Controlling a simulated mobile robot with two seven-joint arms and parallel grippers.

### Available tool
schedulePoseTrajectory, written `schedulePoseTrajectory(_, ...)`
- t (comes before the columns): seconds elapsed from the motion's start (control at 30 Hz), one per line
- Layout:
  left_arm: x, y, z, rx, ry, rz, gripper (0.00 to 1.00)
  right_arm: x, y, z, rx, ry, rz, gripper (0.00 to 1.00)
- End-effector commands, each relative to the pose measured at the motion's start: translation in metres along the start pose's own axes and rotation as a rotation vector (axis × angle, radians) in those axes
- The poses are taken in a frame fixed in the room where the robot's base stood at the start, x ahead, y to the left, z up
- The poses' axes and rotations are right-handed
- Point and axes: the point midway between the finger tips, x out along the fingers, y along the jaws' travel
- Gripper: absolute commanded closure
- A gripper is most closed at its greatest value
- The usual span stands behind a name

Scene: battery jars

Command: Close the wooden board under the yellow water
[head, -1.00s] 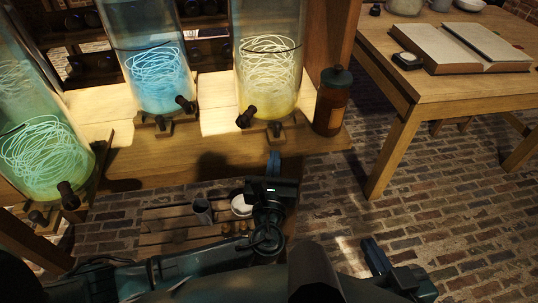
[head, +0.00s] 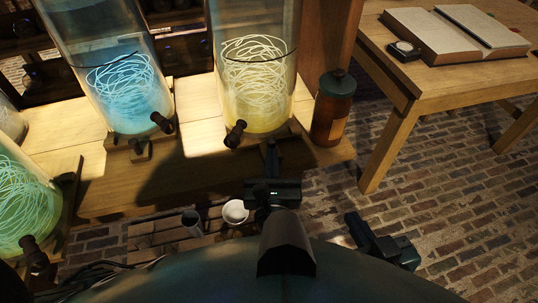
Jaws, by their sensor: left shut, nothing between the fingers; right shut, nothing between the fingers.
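The glass jar of yellow water (head: 256,98) stands on the wooden shelf, with a dark tap (head: 235,134) at its front left. The wooden board (head: 292,128) shows as a narrow edge under that jar. My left gripper (head: 271,151) is shut and empty, its tips just in front of the board. The tips hide part of the board, and I cannot tell whether they touch it. My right gripper (head: 353,224) is shut and empty, lower right over the brick floor, away from the jars.
A jar of blue water (head: 128,92) and a jar of green water (head: 22,210) stand to the left. A brown bottle (head: 332,110) stands close right of the yellow jar. A white bowl (head: 235,211) and a dark cup (head: 191,222) sit below the shelf. A table (head: 385,85) is at right.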

Motion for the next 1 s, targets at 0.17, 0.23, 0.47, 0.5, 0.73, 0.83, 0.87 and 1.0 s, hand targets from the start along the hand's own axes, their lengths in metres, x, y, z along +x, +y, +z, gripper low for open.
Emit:
schedulePoseTrajectory(0.17, -0.001, -0.001, 0.000, 0.000, 0.000, 0.000, 1.00, 0.000, 0.000, 0.001, -0.001, -0.002, -0.001, 1.00)
schedulePoseTrajectory(0.23, -0.001, -0.001, 0.000, 0.000, 0.000, 0.000, 1.00, 0.000, 0.000, 0.001, -0.001, -0.003, -0.001, 1.00)
schedulePoseTrajectory(0.47, 0.014, 0.003, 0.000, 0.002, -0.002, 0.001, 1.00, 0.000, 0.000, 0.000, -0.001, -0.004, -0.002, 1.00)
schedulePoseTrajectory(0.5, 0.022, 0.005, 0.000, 0.003, -0.003, 0.002, 1.00, -0.001, 0.000, -0.001, 0.000, -0.003, -0.001, 1.00)
schedulePoseTrajectory(0.73, 0.044, 0.011, -0.002, 0.000, -0.002, 0.000, 1.00, -0.001, 0.002, -0.003, 0.003, 0.002, 0.002, 1.00)
schedulePoseTrajectory(0.83, 0.043, 0.011, -0.002, -0.001, -0.001, 0.000, 1.00, -0.001, 0.002, -0.003, 0.003, 0.002, 0.003, 1.00)
schedulePoseTrajectory(0.87, 0.043, 0.011, -0.002, -0.001, -0.001, 0.000, 1.00, -0.001, 0.002, -0.002, 0.003, 0.001, 0.003, 1.00)
schedulePoseTrajectory(1.0, 0.043, 0.011, -0.002, -0.001, -0.001, -0.001, 1.00, -0.002, 0.002, -0.002, 0.004, 0.001, 0.004, 1.00)
